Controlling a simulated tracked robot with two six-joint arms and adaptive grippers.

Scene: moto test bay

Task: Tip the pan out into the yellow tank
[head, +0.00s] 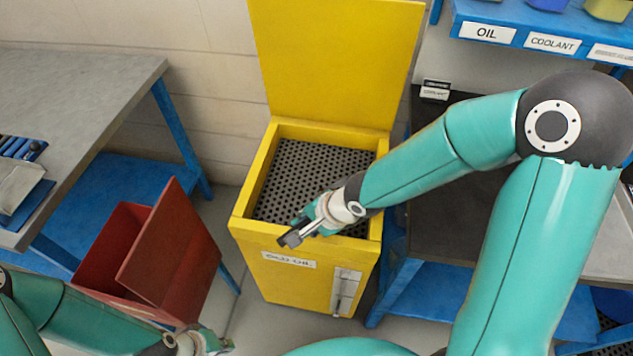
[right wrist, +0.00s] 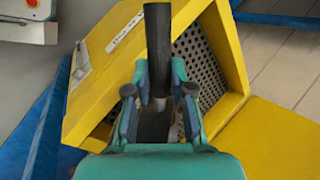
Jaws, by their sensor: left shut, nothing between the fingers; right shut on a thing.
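The yellow tank (head: 305,284), labelled OLD OIL, stands in the middle with its lid (head: 335,60) raised at the back. A dark perforated grate (head: 315,170) lies inside its rim. My right gripper (head: 305,232) is over the front of the tank opening, shut on a dark bar. The bar looks like part of the pan (right wrist: 158,50) and sticks out beyond the fingers in the right wrist view. I cannot make out the pan's bowl or any contents. My left gripper (head: 208,343) is shut and empty, low at the bottom edge, in front of the red bin.
An open red bin (head: 160,262) stands left of the tank. A grey workbench (head: 75,95) with tools is at the far left. At right is a dark-topped blue bench (head: 425,215), with a blue shelf (head: 545,25) labelled OIL and COOLANT above.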

